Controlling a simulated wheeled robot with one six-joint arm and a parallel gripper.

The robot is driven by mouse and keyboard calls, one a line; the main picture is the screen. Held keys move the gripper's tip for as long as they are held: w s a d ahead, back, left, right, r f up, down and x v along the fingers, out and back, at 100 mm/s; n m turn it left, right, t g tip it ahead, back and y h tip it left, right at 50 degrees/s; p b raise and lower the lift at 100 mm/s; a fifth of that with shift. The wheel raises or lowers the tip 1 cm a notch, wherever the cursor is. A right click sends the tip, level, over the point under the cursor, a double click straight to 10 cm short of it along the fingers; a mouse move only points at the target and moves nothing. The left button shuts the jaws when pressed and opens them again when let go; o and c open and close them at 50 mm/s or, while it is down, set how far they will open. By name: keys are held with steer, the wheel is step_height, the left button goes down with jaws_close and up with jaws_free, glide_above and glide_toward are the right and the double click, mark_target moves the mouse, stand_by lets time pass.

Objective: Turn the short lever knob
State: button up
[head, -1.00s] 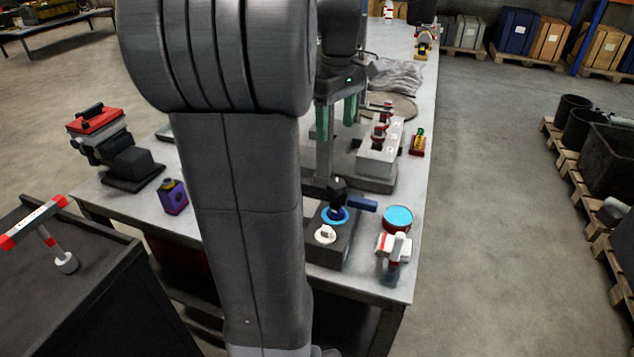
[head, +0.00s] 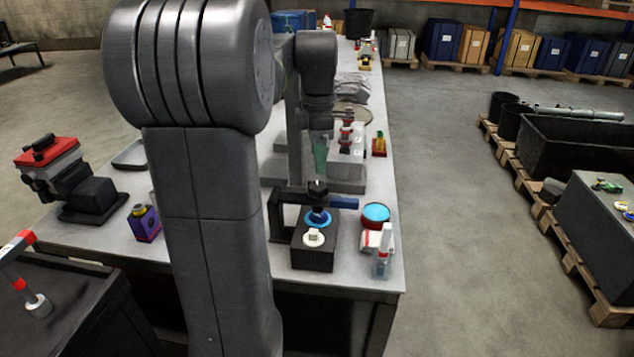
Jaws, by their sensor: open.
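A dark control box (head: 315,258) stands near the bench's front edge. On its top front is a white knob (head: 313,238) with a short raised grip. Behind it is a blue ring (head: 317,217) with a black upright stem (head: 318,192) and a blue handle (head: 344,202) pointing right. I cannot tell for certain which of the two is the short lever knob. My gripper (head: 320,168) points down just above and behind the black stem, with greenish fingers. It is open and appears empty. One finger mostly hides the other, and whether they touch the stem is unclear.
A grey block with red fittings (head: 348,140) stands behind. The aisle right of the bench is clear.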

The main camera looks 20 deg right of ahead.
mark_target(318, 186)
step_height(318, 186, down, 8)
steer(key=shift+r, duration=0.1)
steer(key=shift+c, duration=0.4)
steer(key=c, duration=0.9)
